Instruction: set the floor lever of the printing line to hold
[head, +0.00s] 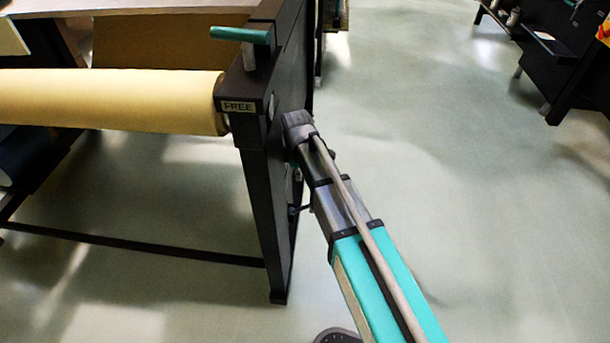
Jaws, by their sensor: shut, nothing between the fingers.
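The lever has a teal handle (240,35) on a pale stem. It stands on top of the black end frame of the printing line, in the upper left of the head view. A "FREE" label (238,107) is on the frame's front face below it. No "hold" label shows. My arm reaches up from the bottom right. My gripper (296,122) appears as the dark end of the arm, beside the frame's right side, lower in the picture than the handle and to its right. It is shut and empty. Its fingers are hard to make out, and I cannot tell whether it touches the frame.
A kraft paper roll (110,101) lies across to the left of the frame. A low crossbar (130,245) runs near the floor. Dark equipment (555,65) stands at the upper right. The pale green floor (480,200) between is open.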

